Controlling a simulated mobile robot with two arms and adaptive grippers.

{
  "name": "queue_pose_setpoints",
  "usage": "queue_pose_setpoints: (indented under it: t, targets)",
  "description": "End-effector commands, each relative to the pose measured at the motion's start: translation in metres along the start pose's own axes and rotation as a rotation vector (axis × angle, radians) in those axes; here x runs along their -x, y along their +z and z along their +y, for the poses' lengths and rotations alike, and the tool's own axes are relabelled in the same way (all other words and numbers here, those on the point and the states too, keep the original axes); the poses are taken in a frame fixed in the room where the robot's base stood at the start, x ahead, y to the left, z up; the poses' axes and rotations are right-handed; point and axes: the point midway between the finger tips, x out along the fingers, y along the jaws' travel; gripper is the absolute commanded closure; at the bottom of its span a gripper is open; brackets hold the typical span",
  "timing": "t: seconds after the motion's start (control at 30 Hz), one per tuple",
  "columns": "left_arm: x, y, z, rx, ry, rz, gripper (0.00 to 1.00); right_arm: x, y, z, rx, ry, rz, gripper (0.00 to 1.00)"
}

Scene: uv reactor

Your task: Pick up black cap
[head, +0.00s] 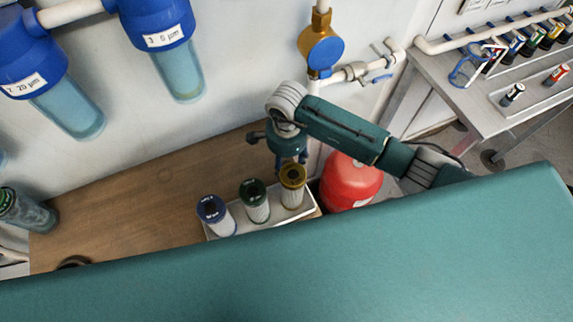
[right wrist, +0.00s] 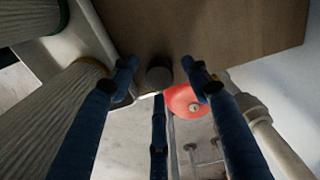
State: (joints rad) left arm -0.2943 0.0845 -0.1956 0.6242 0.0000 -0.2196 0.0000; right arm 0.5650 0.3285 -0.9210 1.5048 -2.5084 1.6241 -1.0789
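A small dark round piece, likely the black cap (right wrist: 159,76), shows in the right wrist view between my fingers, near the edge of the wooden bench top (right wrist: 215,30). My right gripper (right wrist: 161,80) is open, with one blue finger on each side of it; I cannot tell whether they touch it. In the head view my right gripper (head: 279,160) is low over the bench, just behind the yellow-capped filter (head: 292,184). I cannot make out the dark piece there. My left gripper is in neither view.
A white tray (head: 265,224) holds the yellow-, green- (head: 255,200) and blue-capped (head: 215,213) filters close to my right gripper. A red tank (head: 350,183) stands beside the bench. Blue filter housings (head: 160,25) hang above. The bench (head: 130,205) is mostly clear left of the tray.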

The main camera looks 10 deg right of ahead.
Motion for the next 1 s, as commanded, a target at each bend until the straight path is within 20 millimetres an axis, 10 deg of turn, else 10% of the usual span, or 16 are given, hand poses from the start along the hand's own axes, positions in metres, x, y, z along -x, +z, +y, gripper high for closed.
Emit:
queue_pose_setpoints:
  t: [0.13,0.67,1.0]
  targets:
    - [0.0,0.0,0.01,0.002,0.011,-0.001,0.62,0.0,0.0,0.0,0.0,0.0,0.0,0.84]
    - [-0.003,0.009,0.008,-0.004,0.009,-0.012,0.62,0.01,-0.001,-0.001,-0.001,-0.002,0.001,0.85]
    - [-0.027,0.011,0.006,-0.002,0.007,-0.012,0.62,0.087,-0.001,-0.003,0.003,-0.01,0.004,0.85]
